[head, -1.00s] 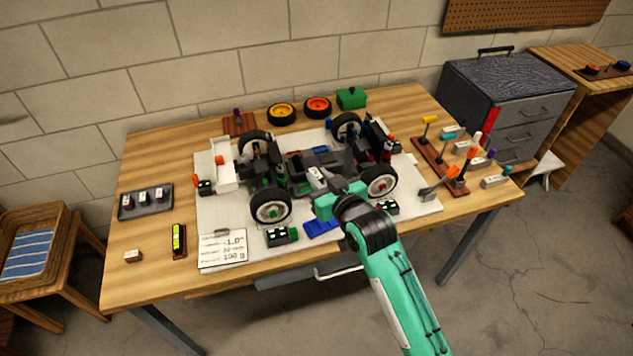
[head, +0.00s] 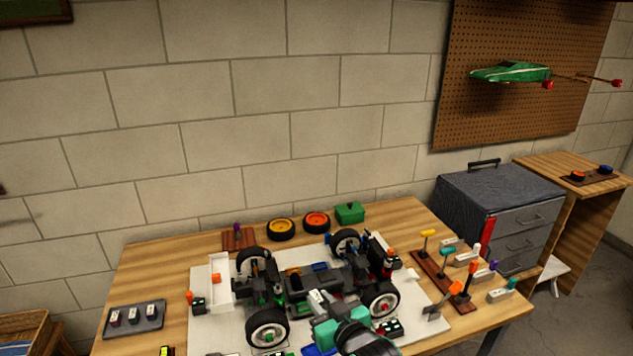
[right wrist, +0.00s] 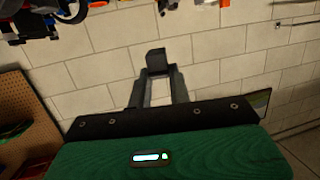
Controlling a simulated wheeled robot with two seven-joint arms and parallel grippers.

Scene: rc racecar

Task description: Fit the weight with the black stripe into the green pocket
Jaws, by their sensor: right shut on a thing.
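My right gripper (head: 320,315) is at the near side of the racecar (head: 325,282), between its two near wheels. It is shut on a small weight with a pale top (head: 316,297). In the right wrist view the fingers (right wrist: 156,75) close around a small dark block, which is the weight (right wrist: 155,58). Its stripe is too small to read. Small green parts show on the car, but I cannot tell which is the green pocket; my gripper hides part of that side. My left gripper is not in view.
A dark tray (head: 137,331) with several small weights lies at the table's left. Spare wheels (head: 281,229) and a green box (head: 349,212) are at the back. A rack of coloured-handled tools (head: 445,283) stands at the right. A pegboard hangs on the wall.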

